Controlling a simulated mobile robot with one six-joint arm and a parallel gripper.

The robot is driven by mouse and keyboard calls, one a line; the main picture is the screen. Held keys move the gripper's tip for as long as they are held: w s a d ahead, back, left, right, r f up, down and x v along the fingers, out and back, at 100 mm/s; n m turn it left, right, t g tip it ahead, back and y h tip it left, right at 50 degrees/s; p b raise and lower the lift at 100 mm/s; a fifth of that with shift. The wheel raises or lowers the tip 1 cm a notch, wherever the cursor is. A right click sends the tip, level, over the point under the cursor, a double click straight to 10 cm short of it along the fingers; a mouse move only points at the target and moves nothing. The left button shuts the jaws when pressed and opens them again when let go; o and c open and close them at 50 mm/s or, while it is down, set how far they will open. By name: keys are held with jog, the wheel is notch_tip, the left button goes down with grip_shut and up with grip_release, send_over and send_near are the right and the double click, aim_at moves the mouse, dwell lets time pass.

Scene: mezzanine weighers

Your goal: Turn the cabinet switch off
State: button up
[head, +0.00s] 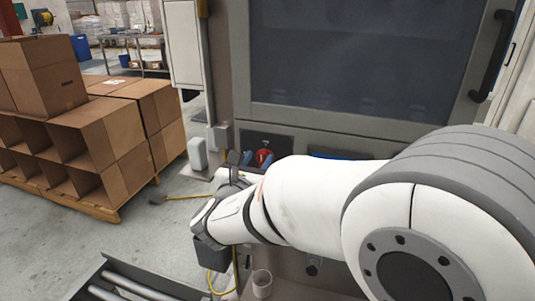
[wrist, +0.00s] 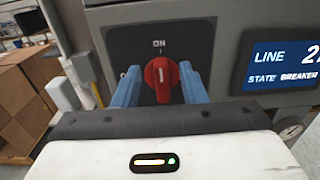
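The cabinet switch is a red rotary knob (wrist: 161,74) on a black plate (wrist: 196,40) in the wrist view. Its raised grip stands upright, in line with the ON mark above it; another label at the left is mostly hidden by a finger. The red knob also shows in the head view (head: 264,156), low on the grey cabinet (head: 240,75). My gripper (wrist: 159,80) is open, its two blue fingers on the left and right of the knob. I cannot tell whether the fingertips touch the knob's edge.
A blue display (wrist: 284,65) reading LINE and STATE BREAKER is right of the switch. Cartons (head: 75,130) on a pallet stand at the left. A roller conveyor (head: 135,283) is at the bottom, near a small cup (head: 262,284).

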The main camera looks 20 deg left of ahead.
jog(key=shift+w, duration=0.8)
jog(key=shift+c, duration=0.6)
grip_shut()
